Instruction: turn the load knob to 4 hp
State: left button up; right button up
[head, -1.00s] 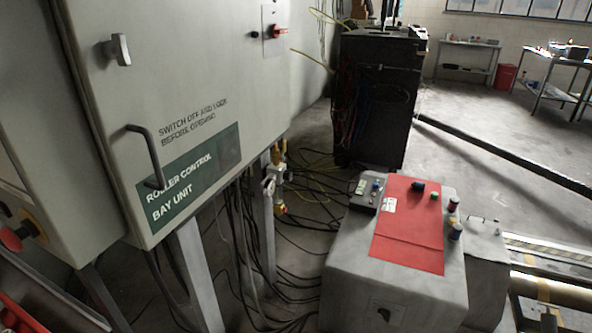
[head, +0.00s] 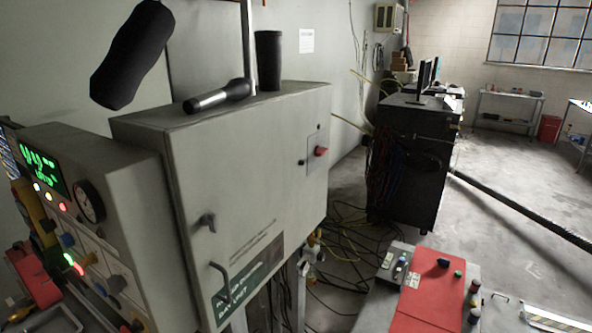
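A control panel (head: 125,185) stands at the left, seen at a steep angle. It carries a green lit display (head: 40,170), a round gauge (head: 89,200), several lamps and several knobs. I cannot tell which one is the load knob, and no 4 hp marking is readable. Neither of my grippers is in view.
A grey cabinet (head: 255,190) adjoins the panel, with a torch (head: 220,96) and black cup (head: 268,60) on top. A dark rounded object (head: 132,55) shows above. A red-topped grey unit (head: 425,295) stands at the lower right. Open floor (head: 500,215) lies beyond.

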aim_at(68, 239)
jog(key=u, duration=1.55)
jog(key=i+j+z, duration=0.15)
jog(key=j, duration=0.3)
jog(key=i+j+z, duration=0.1)
jog(key=j, duration=0.4)
jog(key=i+j+z, duration=0.15)
jog(key=j, duration=0.35)
jog(key=i+j+z, duration=0.15)
jog(key=j, duration=0.4)
jog(key=i+j+z, duration=0.1)
jog(key=j, duration=0.4)
